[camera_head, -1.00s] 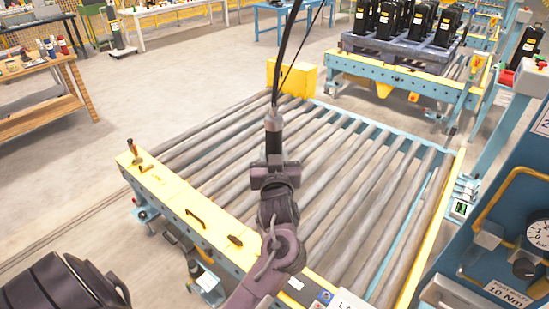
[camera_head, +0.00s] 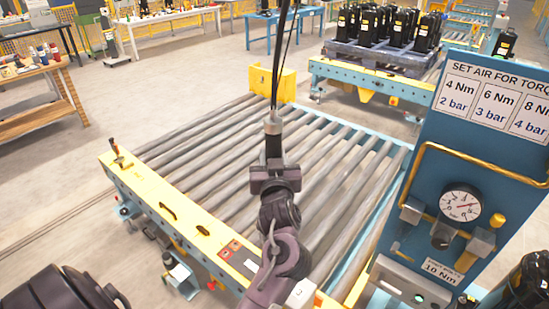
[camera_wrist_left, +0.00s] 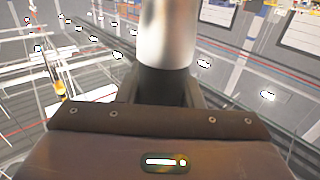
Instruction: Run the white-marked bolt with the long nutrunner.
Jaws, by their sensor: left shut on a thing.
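My left gripper (camera_head: 274,172) is shut on the long nutrunner (camera_head: 273,146), a black and silver cylinder held upright over the roller conveyor. Dark cables rise from its top. In the left wrist view the nutrunner (camera_wrist_left: 167,40) shows as a silver cylinder with a black lower part between the jaws. The tool's lower end is hidden behind the gripper. No white-marked bolt can be made out. Black compressors (camera_head: 390,27) stand on a blue-grey pallet (camera_head: 382,54) at the back right. My right gripper is not in view.
The conveyor (camera_head: 215,150) beneath the gripper is empty, with a yellow front rail (camera_head: 165,205). A blue panel (camera_head: 440,140) at the right carries a torque-to-air chart (camera_head: 498,97), a pressure gauge (camera_head: 460,204) and a "10 Nm" label (camera_head: 441,271). Open floor lies at the left.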

